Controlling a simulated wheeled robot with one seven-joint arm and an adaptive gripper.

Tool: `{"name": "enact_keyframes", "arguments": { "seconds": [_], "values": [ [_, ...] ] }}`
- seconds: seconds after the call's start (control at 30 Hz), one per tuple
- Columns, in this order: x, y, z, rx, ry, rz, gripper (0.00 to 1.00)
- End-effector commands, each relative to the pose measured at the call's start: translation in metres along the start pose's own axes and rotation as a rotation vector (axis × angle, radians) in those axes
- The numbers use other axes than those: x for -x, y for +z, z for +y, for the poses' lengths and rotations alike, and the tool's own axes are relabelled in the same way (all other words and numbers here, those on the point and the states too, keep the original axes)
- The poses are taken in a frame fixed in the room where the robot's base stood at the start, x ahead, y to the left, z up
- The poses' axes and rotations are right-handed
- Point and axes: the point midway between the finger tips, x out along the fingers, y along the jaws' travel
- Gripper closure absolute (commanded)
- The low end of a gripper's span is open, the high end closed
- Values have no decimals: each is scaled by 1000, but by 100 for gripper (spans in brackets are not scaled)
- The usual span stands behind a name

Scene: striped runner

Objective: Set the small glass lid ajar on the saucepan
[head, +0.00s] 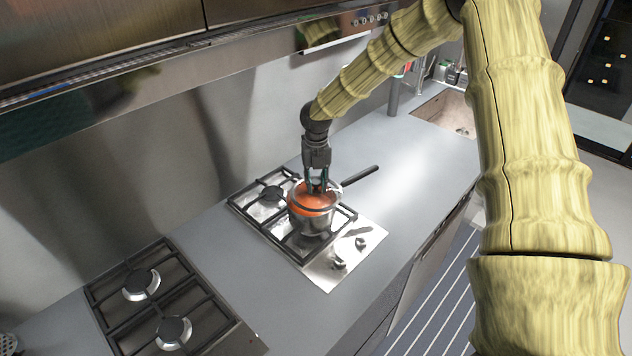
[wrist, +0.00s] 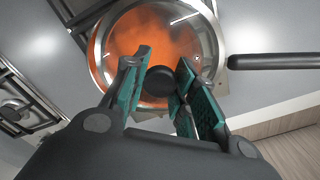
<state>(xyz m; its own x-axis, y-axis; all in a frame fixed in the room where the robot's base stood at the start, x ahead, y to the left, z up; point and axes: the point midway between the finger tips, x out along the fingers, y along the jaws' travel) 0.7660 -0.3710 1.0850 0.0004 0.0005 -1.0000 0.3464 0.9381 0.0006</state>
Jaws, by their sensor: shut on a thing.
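The saucepan (head: 313,219) stands on the right-hand hob, with red-orange contents and a long black handle (head: 360,175) pointing to the back right. The small glass lid (wrist: 205,38) shows over the pan's mouth in the wrist view, clear with a metal rim and a round black knob (wrist: 158,83). My gripper (head: 317,187) points down above the pan and is shut on the lid's knob, which sits between the teal finger pads (wrist: 160,85). I cannot tell whether the lid's rim touches the pan's rim.
A second hob (head: 160,310) with black grates lies empty at the front left. The grey worktop (head: 400,150) is clear between the pan and the sink (head: 450,112). A range hood (head: 200,70) hangs above the back of the counter.

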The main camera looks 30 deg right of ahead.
Motion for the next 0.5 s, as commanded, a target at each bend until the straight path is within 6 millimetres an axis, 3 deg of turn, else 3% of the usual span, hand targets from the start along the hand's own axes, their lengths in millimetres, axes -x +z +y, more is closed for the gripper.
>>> {"name": "enact_keyframes", "arguments": {
  "seconds": [0.17,0.2,0.3,0.5],
  "values": [
    [0,0,0,0,0,0,100],
    [0,0,0,0,0,0,69],
    [0,0,0,0,0,0,51],
    [0,0,0,0,0,0,48]
  ]
}}
